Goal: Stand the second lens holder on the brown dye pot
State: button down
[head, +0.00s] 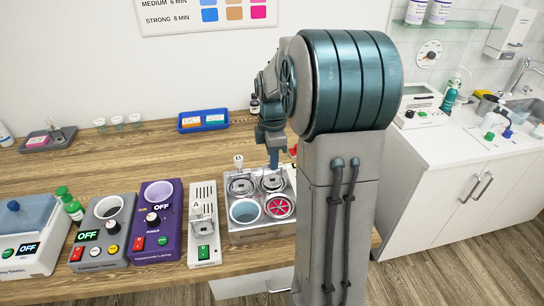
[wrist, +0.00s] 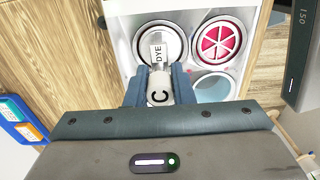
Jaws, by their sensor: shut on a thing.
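My gripper (head: 274,164) is above the back right part of the dye unit (head: 252,237). In the wrist view my gripper (wrist: 158,86) is shut on a white lens holder (wrist: 157,95) marked C. A white DYE label (wrist: 158,53) shows just beyond its jaws, over a dark-ringed round pot (wrist: 141,42). The same pot seems to be the back right one (head: 272,184) in the head view. I cannot tell its colour, or whether the holder touches it. Another white holder (head: 238,161) stands upright at the back left pot (head: 240,187).
The blue pot (head: 245,211) and pink pot (head: 279,207) are in the unit's front row. A white device (head: 203,240) with a holder marked A (head: 197,211) is to the left, beside a purple device (head: 156,225). A blue tray (head: 203,121) lies behind. Bare wood lies between.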

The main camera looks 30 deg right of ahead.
jog(key=shift+f, duration=0.3)
dwell(0.4)
jog(key=c, duration=0.8)
grip_release()
jog(key=shift+c, duration=0.2)
notch_tip(320, 180, up, 6)
jog(key=p, duration=0.4)
jog(key=shift+p, duration=0.3)
